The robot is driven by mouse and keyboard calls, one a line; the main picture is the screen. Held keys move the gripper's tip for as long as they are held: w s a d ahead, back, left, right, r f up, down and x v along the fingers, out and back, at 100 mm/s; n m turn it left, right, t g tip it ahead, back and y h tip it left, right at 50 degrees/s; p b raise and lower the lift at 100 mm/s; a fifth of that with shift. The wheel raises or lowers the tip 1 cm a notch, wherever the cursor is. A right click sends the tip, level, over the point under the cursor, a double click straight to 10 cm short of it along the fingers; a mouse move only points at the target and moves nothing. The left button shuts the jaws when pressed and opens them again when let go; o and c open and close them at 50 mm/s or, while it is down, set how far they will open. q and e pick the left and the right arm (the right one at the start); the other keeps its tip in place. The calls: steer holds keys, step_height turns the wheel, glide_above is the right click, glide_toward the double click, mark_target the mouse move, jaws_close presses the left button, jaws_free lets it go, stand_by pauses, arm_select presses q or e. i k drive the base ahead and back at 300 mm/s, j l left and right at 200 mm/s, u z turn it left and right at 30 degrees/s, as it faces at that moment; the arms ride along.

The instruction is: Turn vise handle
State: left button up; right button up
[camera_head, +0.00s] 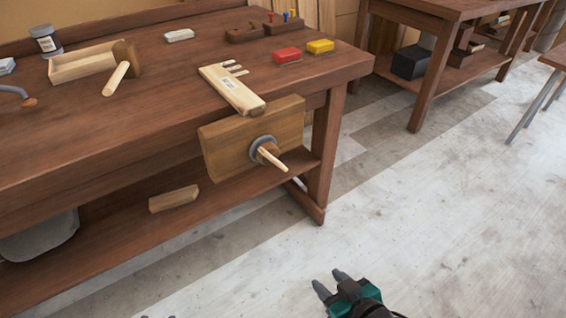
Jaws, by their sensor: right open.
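The wooden vise (222,150) is fixed to the front edge of the workbench, near its right end. Its handle (272,159) is a pale wooden bar through a round hub with a grey ring, and it slants down to the right. My right gripper (330,285) is at the bottom of the head view, over the floor, below and to the right of the handle and well apart from it. Its two dark fingers are spread, with nothing between them.
The brown workbench (150,100) holds a wooden mallet (118,75), an open wooden box (80,66), a jar (46,40), a pale slotted board (232,90) behind the vise, and red (286,55) and yellow (320,46) blocks. The floor (440,220) to the right is clear.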

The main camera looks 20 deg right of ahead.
mark_target(268, 153)
steer(key=l+u, duration=0.25)
steer(key=u, duration=0.15)
steer(key=l+u, duration=0.2)
steer(key=u, duration=0.2)
steer(key=k+l+u, duration=0.1)
steer(key=l+u, duration=0.25)
steer(key=l, duration=0.55)
steer(key=k+l, duration=0.1)
steer(key=l, duration=0.4)
steer(key=k+l+u, duration=0.1)
steer(key=l, duration=0.4)
steer(key=k+l, duration=0.1)
steer(key=l, duration=0.4)
steer(key=k+l, duration=0.1)
steer(key=l, duration=0.35)
steer(key=u, duration=0.05)
